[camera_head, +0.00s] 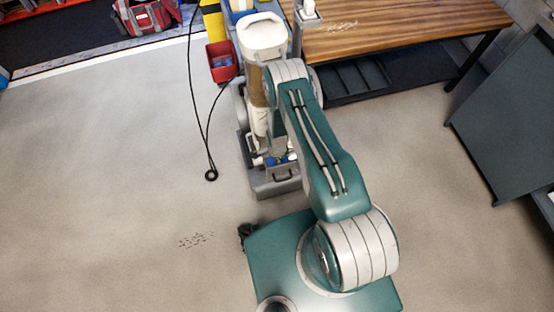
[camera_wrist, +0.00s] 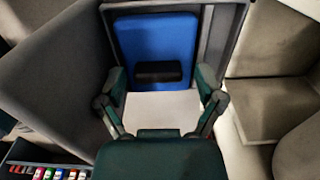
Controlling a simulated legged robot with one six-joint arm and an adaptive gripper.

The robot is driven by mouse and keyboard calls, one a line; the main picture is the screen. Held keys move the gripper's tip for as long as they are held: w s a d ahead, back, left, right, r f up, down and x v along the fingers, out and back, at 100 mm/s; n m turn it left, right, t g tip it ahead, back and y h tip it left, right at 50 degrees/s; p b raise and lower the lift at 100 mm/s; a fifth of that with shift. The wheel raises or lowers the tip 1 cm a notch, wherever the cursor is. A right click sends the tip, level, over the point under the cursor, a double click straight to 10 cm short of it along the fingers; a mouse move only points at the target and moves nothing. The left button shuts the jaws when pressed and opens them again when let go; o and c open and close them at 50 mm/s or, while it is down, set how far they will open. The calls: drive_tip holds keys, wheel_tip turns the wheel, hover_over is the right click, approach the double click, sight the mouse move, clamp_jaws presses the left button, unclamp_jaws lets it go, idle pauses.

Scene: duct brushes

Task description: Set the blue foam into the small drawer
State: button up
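The blue foam (camera_wrist: 157,40) is a flat blue panel in the upper middle of the wrist view, inside a grey-walled compartment (camera_wrist: 235,20). A dark block (camera_wrist: 158,72) lies across its lower part, and a pale flat surface (camera_wrist: 160,108) shows below it. My gripper (camera_wrist: 160,82) has its fingers spread on either side of the lower foam, with nothing visibly clamped between them. I cannot tell how far the foam is from the fingertips. In the camera_head view my arm hides the gripper, and I cannot make out the foam or surely identify the small drawer.
A grey cart (camera_head: 277,186) with a front handle stands ahead of my base. A red bin (camera_head: 221,61) and hanging black cable (camera_head: 207,150) are left of it. A wooden bench (camera_head: 400,22) is behind right, a dark panel (camera_head: 505,125) far right. The left floor is mostly clear.

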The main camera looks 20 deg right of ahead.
idle(0.4)
drive_tip(key=s+r, duration=0.2)
drive_tip(key=r, duration=0.7)
drive_tip(key=s+r, duration=0.1)
drive_tip(key=r, duration=0.8)
drive_tip(key=shift+s, duration=0.35)
drive_tip(key=shift+f, duration=0.1)
idle(0.3)
